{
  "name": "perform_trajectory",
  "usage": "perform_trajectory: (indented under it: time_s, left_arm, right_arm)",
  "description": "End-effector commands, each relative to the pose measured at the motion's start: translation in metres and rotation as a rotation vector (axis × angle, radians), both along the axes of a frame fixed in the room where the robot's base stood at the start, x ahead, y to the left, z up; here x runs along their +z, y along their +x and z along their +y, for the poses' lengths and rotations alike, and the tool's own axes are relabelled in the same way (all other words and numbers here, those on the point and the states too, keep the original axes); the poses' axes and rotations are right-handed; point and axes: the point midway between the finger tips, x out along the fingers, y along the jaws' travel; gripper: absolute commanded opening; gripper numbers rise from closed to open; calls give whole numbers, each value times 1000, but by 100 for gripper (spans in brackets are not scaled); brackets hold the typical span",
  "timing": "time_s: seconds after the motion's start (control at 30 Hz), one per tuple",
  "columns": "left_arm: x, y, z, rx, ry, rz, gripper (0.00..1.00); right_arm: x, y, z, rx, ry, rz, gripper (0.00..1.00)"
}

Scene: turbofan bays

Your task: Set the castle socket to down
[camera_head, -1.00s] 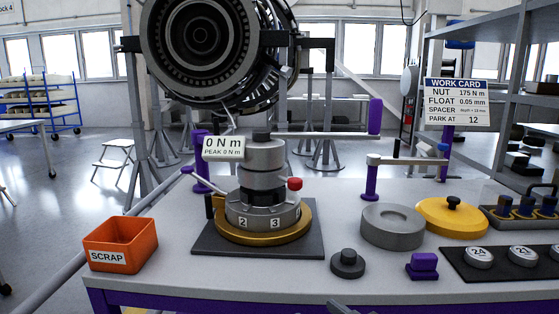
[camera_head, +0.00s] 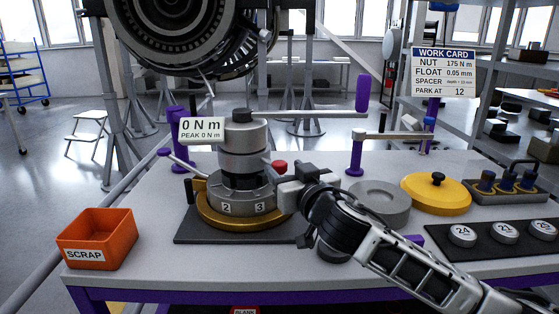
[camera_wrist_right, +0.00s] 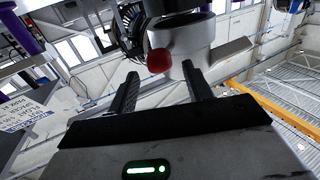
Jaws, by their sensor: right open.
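The grey stepped cylinder that looks to be the castle socket (camera_head: 243,139) stands upright above a numbered ring (camera_head: 243,201) on a gold base. A dark gap shows between the cylinder and the ring. A red knob (camera_head: 279,166) sticks out at its right side. My right gripper (camera_head: 284,191) is beside the ring, just below the knob, with its fingertips partly hidden. In the right wrist view the open fingers (camera_wrist_right: 160,72) point at the red knob (camera_wrist_right: 159,60), which appears between them; contact cannot be told. My left gripper is not in view.
A torque wrench arm (camera_head: 310,115) with a purple handle extends right from the top. An orange scrap bin (camera_head: 112,225) is at left. A grey ring (camera_head: 382,199), yellow disc (camera_head: 420,194) and numbered spacers (camera_head: 505,232) lie right.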

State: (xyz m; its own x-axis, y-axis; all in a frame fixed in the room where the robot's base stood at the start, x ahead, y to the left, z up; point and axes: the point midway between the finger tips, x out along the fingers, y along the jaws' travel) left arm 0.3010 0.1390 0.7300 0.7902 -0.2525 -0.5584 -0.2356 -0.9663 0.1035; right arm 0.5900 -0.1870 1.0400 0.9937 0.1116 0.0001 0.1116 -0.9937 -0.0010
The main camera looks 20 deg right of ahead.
Motion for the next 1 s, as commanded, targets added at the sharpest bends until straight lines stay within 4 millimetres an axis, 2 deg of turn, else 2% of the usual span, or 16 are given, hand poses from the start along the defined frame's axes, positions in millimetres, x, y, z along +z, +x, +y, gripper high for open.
perform_trajectory:
  time_s: [0.1,0.23,0.63,0.8,0.83,1.0]
  left_arm:
    - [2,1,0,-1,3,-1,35]
    - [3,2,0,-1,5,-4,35]
    - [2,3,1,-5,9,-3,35]
    - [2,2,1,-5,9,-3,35]
    - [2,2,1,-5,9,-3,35]
    - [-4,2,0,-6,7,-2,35]
  right_arm:
    - [1,20,3,0,-1,-1,50]
    - [0,34,4,-1,-1,0,50]
    - [0,40,5,1,-1,0,50]
    - [0,40,5,1,-1,0,3]
    - [0,40,5,1,-1,0,0]
    - [-9,40,5,2,1,2,0]
